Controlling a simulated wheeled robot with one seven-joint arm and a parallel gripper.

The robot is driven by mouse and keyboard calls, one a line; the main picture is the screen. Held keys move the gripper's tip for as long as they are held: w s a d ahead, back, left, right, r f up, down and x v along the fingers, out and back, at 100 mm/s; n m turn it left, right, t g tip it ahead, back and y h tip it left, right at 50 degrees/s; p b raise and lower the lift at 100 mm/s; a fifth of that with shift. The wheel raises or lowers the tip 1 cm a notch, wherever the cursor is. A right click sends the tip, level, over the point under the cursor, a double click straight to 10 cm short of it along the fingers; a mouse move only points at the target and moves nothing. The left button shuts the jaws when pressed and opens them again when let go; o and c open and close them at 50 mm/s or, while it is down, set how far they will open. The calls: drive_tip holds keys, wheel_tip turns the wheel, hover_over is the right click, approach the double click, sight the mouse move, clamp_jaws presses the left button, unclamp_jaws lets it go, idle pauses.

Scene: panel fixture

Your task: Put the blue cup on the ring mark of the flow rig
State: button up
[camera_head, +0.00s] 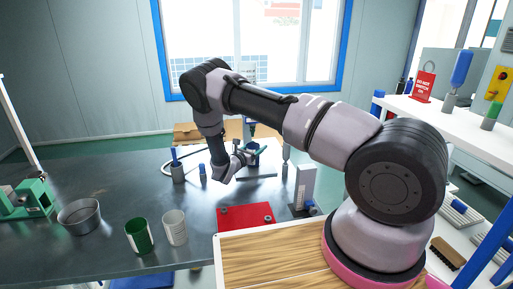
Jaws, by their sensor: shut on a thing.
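My gripper (250,157) is small in the head view, at the far middle of the dark metal table, pointing right. It is shut on a small dark blue object that looks like the blue cup (252,146). The gripper partly hides the cup, and its exact tilt is hard to tell. Just behind and below the cup is a rig with a dark flat base (262,174) and a blue and grey upper part (249,128), which may be the flow rig. I cannot make out a ring mark, nor whether the cup touches the base.
A green cup (139,236), a white cup (174,228) and a round metal pan (80,216) stand at the front left. A red plate (245,217) lies nearer me, beside a white upright block (304,186).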

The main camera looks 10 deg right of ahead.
drive_tip(key=o, duration=1.3)
drive_tip(key=shift+f, duration=0.1)
drive_tip(key=v, duration=1.2)
drive_tip(key=shift+r, duration=0.25)
